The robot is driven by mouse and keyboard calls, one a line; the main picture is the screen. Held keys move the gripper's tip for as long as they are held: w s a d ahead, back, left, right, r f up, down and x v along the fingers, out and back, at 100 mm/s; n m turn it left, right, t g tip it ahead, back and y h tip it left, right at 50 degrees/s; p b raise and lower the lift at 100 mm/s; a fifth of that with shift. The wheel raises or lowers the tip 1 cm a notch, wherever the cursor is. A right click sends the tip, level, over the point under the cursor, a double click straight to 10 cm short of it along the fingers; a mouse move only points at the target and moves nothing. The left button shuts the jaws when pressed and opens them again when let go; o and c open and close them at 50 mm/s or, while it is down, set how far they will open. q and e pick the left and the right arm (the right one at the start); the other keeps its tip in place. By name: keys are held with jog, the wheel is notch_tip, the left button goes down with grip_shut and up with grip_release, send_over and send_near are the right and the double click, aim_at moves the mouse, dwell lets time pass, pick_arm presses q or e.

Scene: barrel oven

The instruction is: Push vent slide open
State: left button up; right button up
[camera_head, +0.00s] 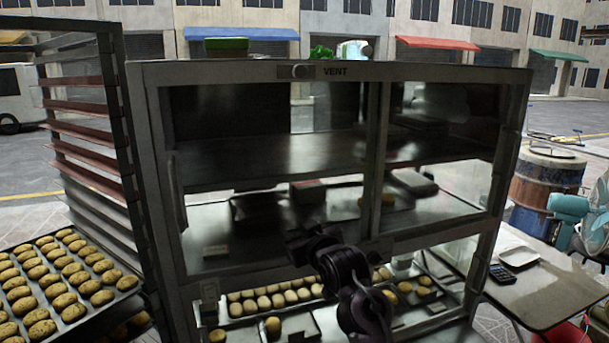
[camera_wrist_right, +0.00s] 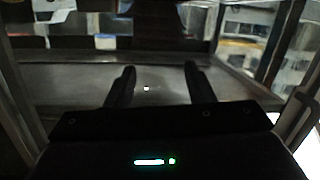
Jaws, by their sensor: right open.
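The knob sits near the middle of the plate. My right gripper (camera_head: 308,240) is in front of the cabinet's lower part, well below the vent slide and apart from it. In the right wrist view my right gripper (camera_wrist_right: 151,78) shows two dark fingers spread apart with nothing between them. The vent slide cannot be made out there. My left gripper is not in view.
A rack with a tray of cookies (camera_head: 62,275) stands at the left. Buns (camera_head: 275,297) lie on trays low in the cabinet. At the right are a table (camera_head: 555,290) with a calculator (camera_head: 501,274), a blue-brown barrel (camera_head: 549,180) and a fan (camera_head: 570,207). The space before the vent is clear.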

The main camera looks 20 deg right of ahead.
notch_tip(320, 180, up, 17)
jog(key=s+d+t, duration=0.1)
jog(key=s+t, duration=0.1)
jog(key=t, duration=0.1)
jog(key=t+p, duration=0.1)
jog(key=t, duration=0.2)
send_near(302, 73)
jog(key=w+r, duration=0.1)
jog(key=shift+n+y, duration=0.3)
jog(key=p+x, duration=0.3)
jog(key=x, duration=0.3)
jog(key=shift+w, duration=0.25)
jog(key=shift+w+a+r+p, duration=0.1)
jog(key=shift+w+p, duration=0.25)
jog(key=shift+p, duration=0.05)
jog(key=shift+w, duration=0.4)
grip_shut()
